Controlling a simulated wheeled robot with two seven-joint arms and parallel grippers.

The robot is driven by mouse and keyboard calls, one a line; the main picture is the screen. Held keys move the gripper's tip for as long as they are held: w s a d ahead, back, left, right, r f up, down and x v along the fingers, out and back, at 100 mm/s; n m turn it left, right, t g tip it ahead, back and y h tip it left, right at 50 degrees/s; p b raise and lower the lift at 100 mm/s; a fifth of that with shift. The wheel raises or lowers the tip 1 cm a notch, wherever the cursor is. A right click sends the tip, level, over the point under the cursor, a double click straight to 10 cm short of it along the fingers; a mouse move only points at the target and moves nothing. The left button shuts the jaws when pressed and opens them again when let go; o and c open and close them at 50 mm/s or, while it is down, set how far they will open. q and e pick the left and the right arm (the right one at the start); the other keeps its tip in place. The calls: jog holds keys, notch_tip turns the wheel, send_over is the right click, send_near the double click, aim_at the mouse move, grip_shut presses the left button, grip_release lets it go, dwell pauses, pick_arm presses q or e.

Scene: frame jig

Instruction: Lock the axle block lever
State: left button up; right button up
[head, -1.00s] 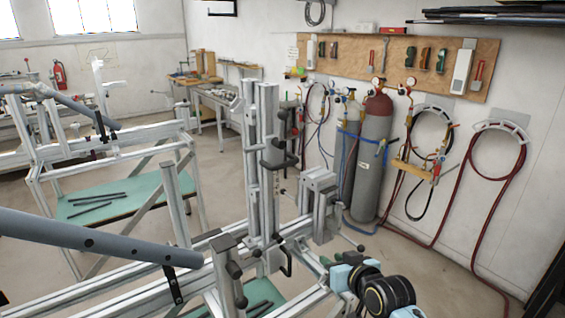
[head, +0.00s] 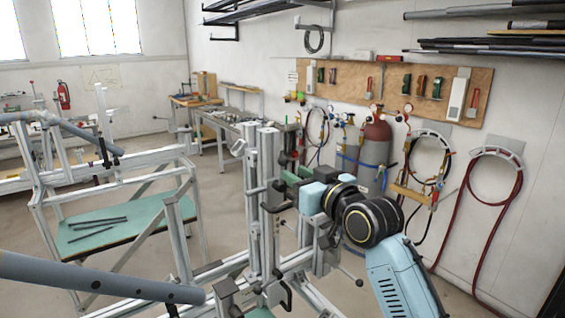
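The frame jig's upright metal post (head: 253,165) stands in the middle of the head view, on a horizontal aluminium rail. A black clamp lever (head: 272,208) sticks out from the post's right side at mid height. Another black lever (head: 286,297) hangs lower, near the rail. I cannot tell for sure which one belongs to the axle block. My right gripper (head: 288,189) reaches in from the right, close beside the post near the upper lever. Its fingers are small and partly hidden by my light-blue wrist, so contact and opening are unclear. My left gripper is not in view.
A grey frame tube (head: 95,278) crosses the lower left. A second jig (head: 120,160) with a green shelf stands behind it at left. A gas cylinder (head: 376,150), hoses and a tool board (head: 400,85) line the right wall. Open floor lies between.

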aim_at(284, 167)
jog(key=shift+p+x, duration=0.6)
jog(key=shift+x, duration=2.6)
jog(key=shift+c, duration=0.3)
grip_shut()
